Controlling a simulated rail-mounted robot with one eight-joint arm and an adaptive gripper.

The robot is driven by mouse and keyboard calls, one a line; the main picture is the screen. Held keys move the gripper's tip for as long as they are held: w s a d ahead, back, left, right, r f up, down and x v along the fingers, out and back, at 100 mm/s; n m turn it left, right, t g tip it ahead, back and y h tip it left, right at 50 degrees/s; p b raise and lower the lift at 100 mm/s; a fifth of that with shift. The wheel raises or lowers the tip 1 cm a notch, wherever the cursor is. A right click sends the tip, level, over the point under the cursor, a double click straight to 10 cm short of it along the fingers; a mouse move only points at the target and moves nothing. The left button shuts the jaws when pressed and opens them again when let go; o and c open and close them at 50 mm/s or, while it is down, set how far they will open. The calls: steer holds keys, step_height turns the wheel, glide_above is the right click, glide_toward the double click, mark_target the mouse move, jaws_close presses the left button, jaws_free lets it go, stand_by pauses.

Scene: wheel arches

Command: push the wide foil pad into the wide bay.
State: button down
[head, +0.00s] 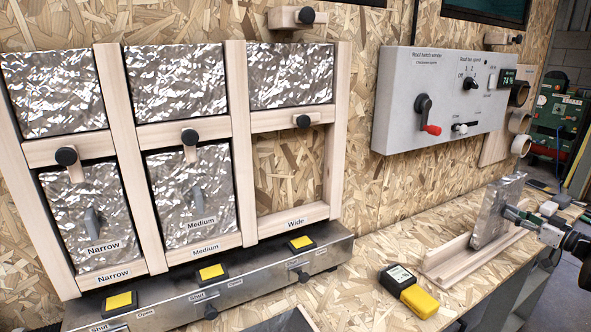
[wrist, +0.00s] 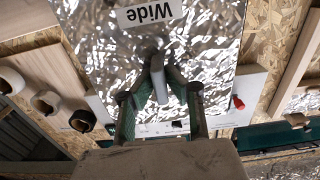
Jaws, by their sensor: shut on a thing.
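The wide foil pad (head: 494,214) is crinkled silver and upright at the right, edge-on at the wooden rack on the bench; I cannot tell whether it still touches the rack. The wrist view shows its foil face (wrist: 215,50) with an upside-down "Wide" label. My gripper (wrist: 157,88) is shut on the pad's grey handle (wrist: 160,80); the head view shows my gripper (head: 521,217) at the pad's right side. The wide bay (head: 290,172) is an empty framed opening with bare chipboard behind. Its wooden turn-button (head: 301,121) lies sideways on the rail above.
Narrow (head: 85,215) and medium (head: 192,195) pads fill the neighbouring bays. A steel ledge (head: 230,290) with yellow switches runs below. A grey control box (head: 445,100) juts from the wall between bay and pad. A yellow-black device (head: 410,290) and the wooden rack (head: 455,262) occupy the bench.

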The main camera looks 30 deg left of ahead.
mark_target(507, 202)
steer(key=shift+r+p, duration=0.35)
steer(key=shift+r, duration=1.2)
steer(key=s+d+r, duration=0.3)
steer(key=d, duration=0.3)
steer(key=shift+s, duration=0.3)
